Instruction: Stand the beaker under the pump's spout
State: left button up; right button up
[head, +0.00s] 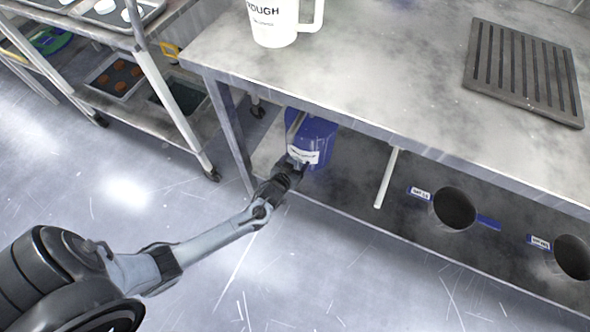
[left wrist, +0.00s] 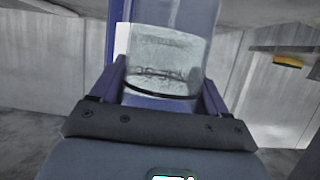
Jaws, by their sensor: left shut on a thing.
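My left gripper (head: 291,170) reaches under the bench's left end. In the left wrist view its two fingers (left wrist: 163,82) are shut on a clear beaker (left wrist: 170,55) with a pale, blurred label and a dark band low down. A blue container (head: 312,132) with a white label stands on the lower shelf, right behind the gripper. A thin light rod shows at its top left; I cannot tell if it is the pump's spout. The beaker is hard to tell apart from the blue container in the head view. My right gripper is out of view.
The steel bench (head: 385,70) overhangs the lower shelf. A white jug (head: 275,22) marked ROUGH and a slatted grate (head: 522,70) are on top. A pale post (head: 386,178) stands right of the blue container. A wheeled rack (head: 170,85) is at the left; open floor lies in front.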

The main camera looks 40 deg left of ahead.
pick_arm(q)
jog(key=shift+f+b, duration=1.6)
jog(key=shift+f, duration=0.4)
jog(key=shift+r, duration=0.1)
jog(key=shift+w, duration=0.1)
jog(key=shift+f, duration=0.25)
jog(key=o, duration=1)
jog(key=shift+o, duration=0.2)
jog(key=shift+r, duration=0.1)
